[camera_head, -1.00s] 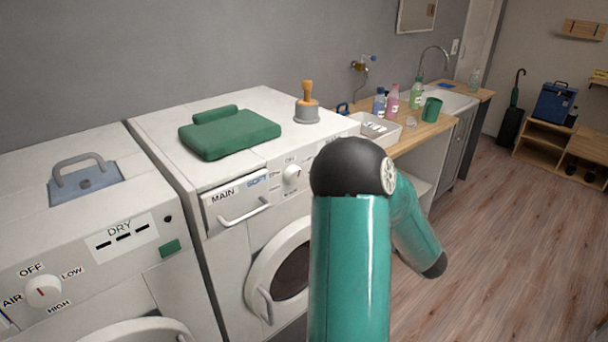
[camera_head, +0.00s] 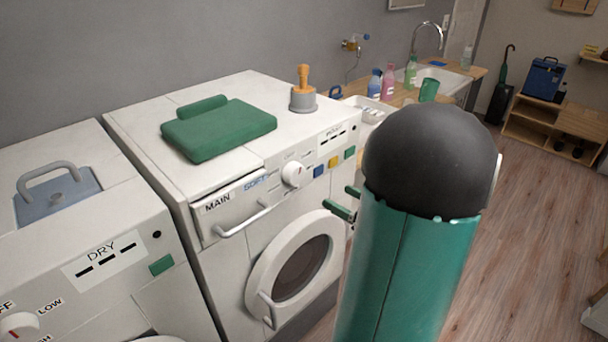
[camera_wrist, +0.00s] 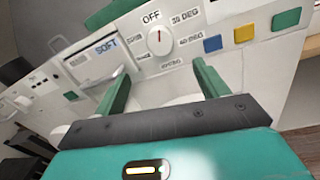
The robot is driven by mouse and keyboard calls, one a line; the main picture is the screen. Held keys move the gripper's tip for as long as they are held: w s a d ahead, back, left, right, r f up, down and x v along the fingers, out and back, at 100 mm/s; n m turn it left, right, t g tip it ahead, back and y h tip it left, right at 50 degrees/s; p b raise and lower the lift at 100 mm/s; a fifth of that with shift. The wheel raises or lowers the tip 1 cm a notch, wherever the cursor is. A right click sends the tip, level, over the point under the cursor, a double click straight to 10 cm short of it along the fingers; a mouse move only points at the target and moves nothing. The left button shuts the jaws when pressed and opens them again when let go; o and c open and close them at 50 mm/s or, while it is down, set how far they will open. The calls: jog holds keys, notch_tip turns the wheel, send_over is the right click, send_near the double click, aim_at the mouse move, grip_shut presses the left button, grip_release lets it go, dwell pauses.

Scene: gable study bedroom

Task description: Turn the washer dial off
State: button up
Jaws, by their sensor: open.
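The washer (camera_head: 225,180) is white with a round door and a drawer marked MAIN and SOFT. Its white round dial (camera_head: 293,174) sits right of the drawer; it also shows in the wrist view (camera_wrist: 159,41), with OFF printed above it and degree labels to its right. A thin reddish mark shows on the dial face, near upright in that view; its exact setting is hard to tell. My gripper (camera_head: 346,202) is in front of the washer panel, right of and below the dial. In the wrist view my gripper (camera_wrist: 160,76) has its green fingers apart, with the dial beyond them, untouched.
Blue and yellow buttons (camera_wrist: 243,33) lie right of the dial. A dryer (camera_head: 80,235) with its own dial (camera_head: 18,324) stands at left. The wooden floor at right is clear.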

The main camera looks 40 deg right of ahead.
aim_at(298, 176)
jog(key=w, duration=0.4)
jog(key=w+a, duration=0.1)
jog(key=w, duration=0.8)
jog(key=shift+a, duration=0.25)
jog(key=c, duration=1)
